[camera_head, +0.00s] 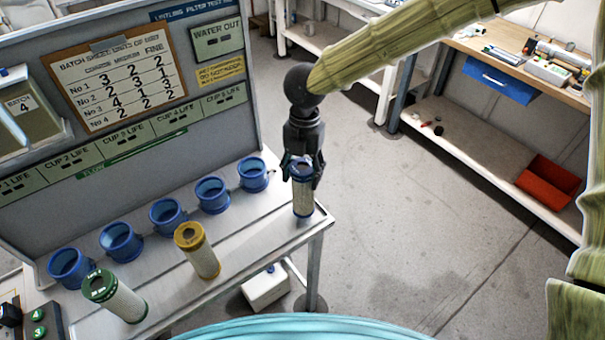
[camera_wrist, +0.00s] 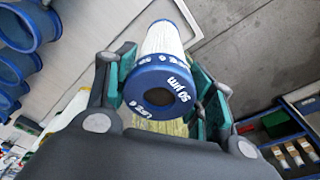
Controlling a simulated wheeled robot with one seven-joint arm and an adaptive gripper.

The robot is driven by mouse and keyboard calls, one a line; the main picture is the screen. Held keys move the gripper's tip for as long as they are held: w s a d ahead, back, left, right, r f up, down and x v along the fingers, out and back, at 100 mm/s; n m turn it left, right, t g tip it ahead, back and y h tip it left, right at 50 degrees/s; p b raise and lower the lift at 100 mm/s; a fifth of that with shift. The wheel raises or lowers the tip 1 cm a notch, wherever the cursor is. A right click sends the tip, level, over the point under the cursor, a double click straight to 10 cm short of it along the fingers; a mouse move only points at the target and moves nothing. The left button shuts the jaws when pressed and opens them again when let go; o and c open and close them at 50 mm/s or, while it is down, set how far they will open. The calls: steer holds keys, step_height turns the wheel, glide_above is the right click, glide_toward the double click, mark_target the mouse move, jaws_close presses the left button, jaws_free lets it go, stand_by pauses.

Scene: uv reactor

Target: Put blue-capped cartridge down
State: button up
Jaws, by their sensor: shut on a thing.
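The blue-capped cartridge (camera_head: 302,198) is upright at the right end of the grey bench (camera_head: 245,245), near its corner. My gripper (camera_head: 302,172) comes down from above and is shut around its blue cap. In the wrist view the blue cap (camera_wrist: 158,93) with white lettering sits between my fingers (camera_wrist: 160,90), and the white pleated body (camera_wrist: 165,40) extends beyond it. The cartridge's lower end appears at bench-top height; I cannot tell whether it touches.
A yellow-capped cartridge (camera_head: 197,250) and a green-capped cartridge (camera_head: 114,296) stand on the bench to the left. Several blue cups (camera_head: 212,194) line the panel's foot. Right of the bench is open floor (camera_head: 400,220), then a shelf with a red bin (camera_head: 549,182).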

step_height(320, 180, down, 2)
steer(key=shift+w+a+f, duration=0.1)
steer(key=shift+a, duration=0.05)
steer(key=o, duration=1.4)
steer(key=shift+f, duration=0.1)
steer(key=r, duration=0.4)
steer(key=w+r+b, duration=0.1)
steer(key=r, duration=0.3)
steer(key=r+b, duration=0.1)
steer(key=r, duration=0.3)
steer(key=shift+w+d+r, duration=0.1)
steer(key=shift+w+d, duration=0.05)
steer(key=shift+d, duration=0.1)
